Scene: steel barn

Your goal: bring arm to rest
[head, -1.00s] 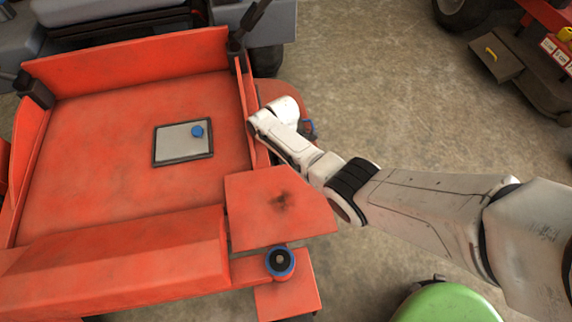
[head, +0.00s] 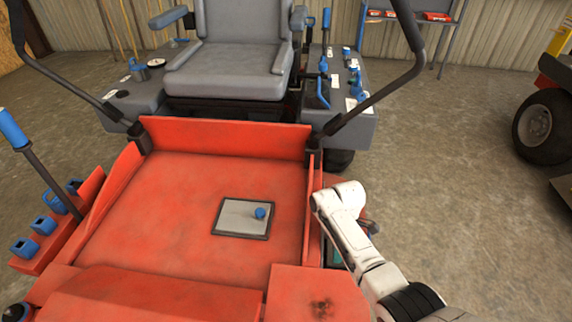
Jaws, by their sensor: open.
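My arm (head: 365,250) reaches up from the bottom right in the head view. Its white wrist end lies just right of the red mower deck's (head: 160,200) right-hand wall. The wrist bends downward there, and my gripper's fingers are hidden behind it. I see nothing held. I cannot tell whether the wrist touches the deck wall.
A grey plate (head: 235,217) with a blue knob (head: 260,213) lies on the deck. Behind are a grey seat (head: 228,70) and two dark lever bars. Blue-handled controls (head: 357,85) stand at the right. Open concrete floor (head: 470,190) lies right of the arm.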

